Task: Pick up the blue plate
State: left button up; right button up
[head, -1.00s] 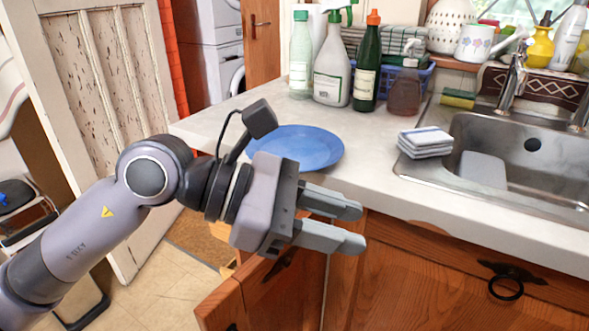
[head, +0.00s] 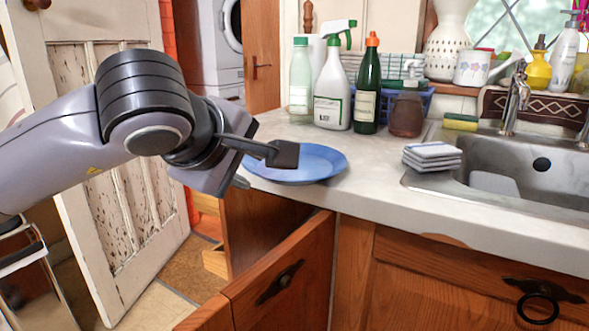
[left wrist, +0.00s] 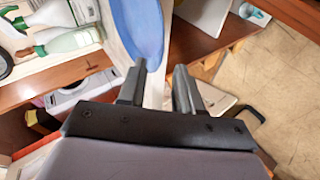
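The blue plate (head: 312,165) lies flat on the pale countertop near its left end. Its near-left part is hidden behind my left gripper's camera mount. In the left wrist view the plate (left wrist: 142,28) shows at the top, just past the fingertips. My left gripper (head: 242,182) is at the plate's left edge in the head view, where its fingers are mostly hidden. In the left wrist view my left gripper (left wrist: 160,75) is open, with nothing held between its fingers. I cannot tell whether a finger touches the plate. My right gripper is not in view.
Several bottles, including a white spray bottle (head: 333,95) and a green bottle (head: 367,95), stand behind the plate. Folded cloths (head: 432,157) and a sink (head: 515,160) are to the right. An open cupboard door (head: 285,280) juts out below the counter (head: 375,195).

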aim_at(259, 174)
pick_arm(q)
jog(key=x, duration=0.4)
jog(key=shift+w+d+f, duration=0.2)
jog(key=shift+d, duration=0.1)
grip_shut()
jog(key=shift+r, duration=0.1)
